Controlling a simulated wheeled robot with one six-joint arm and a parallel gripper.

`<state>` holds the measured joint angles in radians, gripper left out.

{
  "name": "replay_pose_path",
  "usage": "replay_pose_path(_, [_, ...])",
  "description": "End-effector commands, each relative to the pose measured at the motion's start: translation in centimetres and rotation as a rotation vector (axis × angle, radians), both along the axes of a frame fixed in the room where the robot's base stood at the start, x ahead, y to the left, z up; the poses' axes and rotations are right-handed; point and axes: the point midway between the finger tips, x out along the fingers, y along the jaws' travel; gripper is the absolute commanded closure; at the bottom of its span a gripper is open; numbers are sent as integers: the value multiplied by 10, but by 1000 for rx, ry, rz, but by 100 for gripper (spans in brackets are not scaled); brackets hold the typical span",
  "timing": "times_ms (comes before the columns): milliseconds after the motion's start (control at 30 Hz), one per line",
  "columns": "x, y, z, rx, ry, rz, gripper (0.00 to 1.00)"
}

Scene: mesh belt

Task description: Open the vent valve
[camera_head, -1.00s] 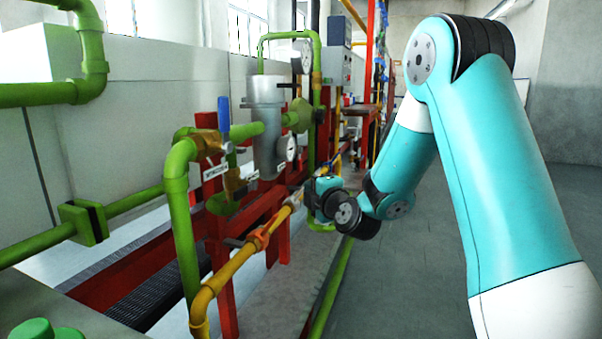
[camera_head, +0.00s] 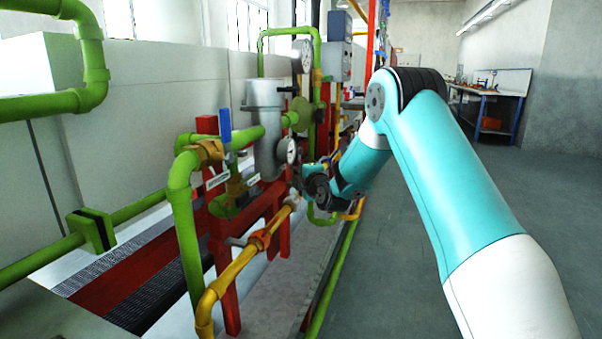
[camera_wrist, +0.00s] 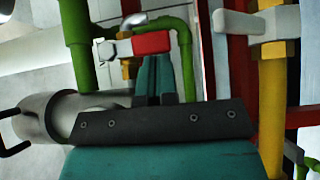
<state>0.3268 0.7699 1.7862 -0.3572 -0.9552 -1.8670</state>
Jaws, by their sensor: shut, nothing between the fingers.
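A small valve with a red-gripped lever (camera_wrist: 151,43) and a brass body (camera_wrist: 128,68) shows in the wrist view, probably the vent valve; no label on it is readable. Its lever lies sideways in the picture, with the red grip to the right of its pale shank. My gripper (camera_wrist: 155,62) is shut and empty, its fingertips close to the red grip and overlapping its lower edge in the picture. I cannot tell whether they touch it. In the head view my wrist is beside the piping, and this small valve cannot be made out there.
A blue-levered valve (camera_head: 225,123) is on the green piping (camera_head: 181,210). A yellow pipe (camera_head: 232,270) runs in front. A grey lever (camera_wrist: 240,24) on the yellow pipe is close on the right in the wrist view. A grey cylinder (camera_head: 265,125) and gauge (camera_head: 289,150) stand behind. The floor (camera_head: 400,250) at right is clear.

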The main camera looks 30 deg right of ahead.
Motion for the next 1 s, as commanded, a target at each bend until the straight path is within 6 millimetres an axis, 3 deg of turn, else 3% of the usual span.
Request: replay_pose_path(1000, [3,-4,-6,-63,-51,0,100])
